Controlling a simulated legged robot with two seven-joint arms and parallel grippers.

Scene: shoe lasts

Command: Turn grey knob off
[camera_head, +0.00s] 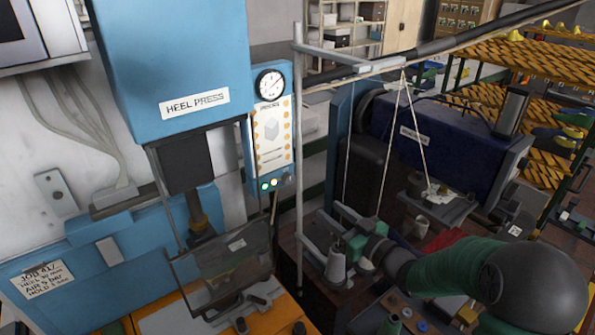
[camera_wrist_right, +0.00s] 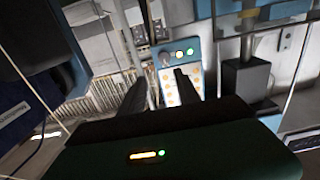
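The grey knob (camera_head: 287,178) is small and sits at the lower right of the blue press's control panel (camera_head: 271,135), beside small lit lamps. In the right wrist view the picture is turned over, and the knob (camera_wrist_right: 165,60) shows at the panel's upper left, beside the lamps (camera_wrist_right: 184,52). Its exact setting is too small to read. My right gripper (camera_head: 334,220) is below and to the right of the panel, apart from the knob. In the wrist view its two dark fingers (camera_wrist_right: 161,90) are spread with nothing between them. My left gripper is not in view.
A clear guard (camera_head: 222,268) stands at the heel press below the panel. A thin grey upright pole (camera_head: 299,150) rises close to the panel's right side. Strings hang from a bar near my right gripper. A dark blue machine (camera_head: 430,140) is behind.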

